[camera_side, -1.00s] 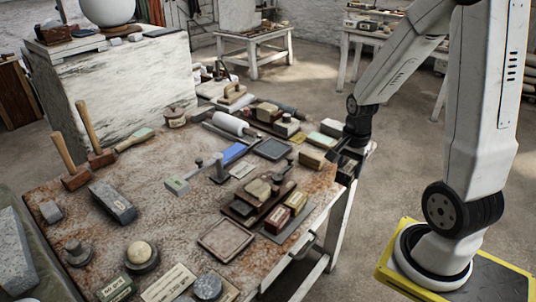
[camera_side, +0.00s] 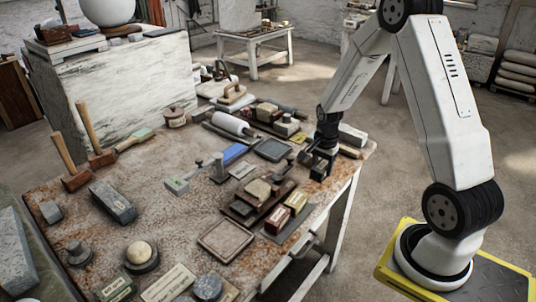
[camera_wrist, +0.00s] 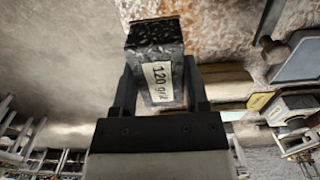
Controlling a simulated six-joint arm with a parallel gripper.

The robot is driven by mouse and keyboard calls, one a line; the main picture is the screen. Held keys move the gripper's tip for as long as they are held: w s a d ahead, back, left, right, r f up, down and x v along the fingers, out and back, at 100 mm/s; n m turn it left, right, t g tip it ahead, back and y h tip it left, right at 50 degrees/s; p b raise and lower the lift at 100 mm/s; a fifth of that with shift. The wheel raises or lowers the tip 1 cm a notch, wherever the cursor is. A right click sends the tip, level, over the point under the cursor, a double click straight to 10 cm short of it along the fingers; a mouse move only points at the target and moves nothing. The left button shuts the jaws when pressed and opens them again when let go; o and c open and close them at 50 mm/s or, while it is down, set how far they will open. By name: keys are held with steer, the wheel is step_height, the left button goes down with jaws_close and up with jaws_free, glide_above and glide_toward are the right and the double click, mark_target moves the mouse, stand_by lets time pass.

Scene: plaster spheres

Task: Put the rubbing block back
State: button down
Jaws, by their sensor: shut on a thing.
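My gripper (camera_wrist: 159,70) is shut on a dark speckled rubbing block (camera_wrist: 154,40) with a cream label reading "120 grit" in the wrist view. The block sits between both fingers, and its far end sticks out past them. In the side view my gripper (camera_side: 320,165) is over the right edge of the rusty-topped worktable (camera_side: 180,215), right of the dark wooden rack of blocks. The held block is hard to make out there among the dark jaws. I cannot tell from the side view how high it is above the table.
A grey shallow tray (camera_side: 273,149) lies left of my gripper. Red-labelled blocks (camera_side: 296,201) stand in front, with a rusty square tray (camera_side: 226,241) nearer. A pale block (camera_side: 351,134) is behind on the right. Mallets (camera_side: 68,165) and a grey stone (camera_side: 113,202) are far left.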

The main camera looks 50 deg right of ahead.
mark_target(316, 185)
steer(key=shift+w+d+f, duration=0.35)
steer(key=shift+w+f, duration=0.35)
steer(key=shift+f, duration=0.15)
steer(key=shift+w+d+f, duration=0.1)
steer(key=shift+w+f, duration=0.15)
steer(key=shift+f, duration=1.6)
steer(key=shift+f, duration=0.1)
steer(key=shift+c, duration=0.4)
jaws_free()
steer(key=shift+r, duration=6.1)
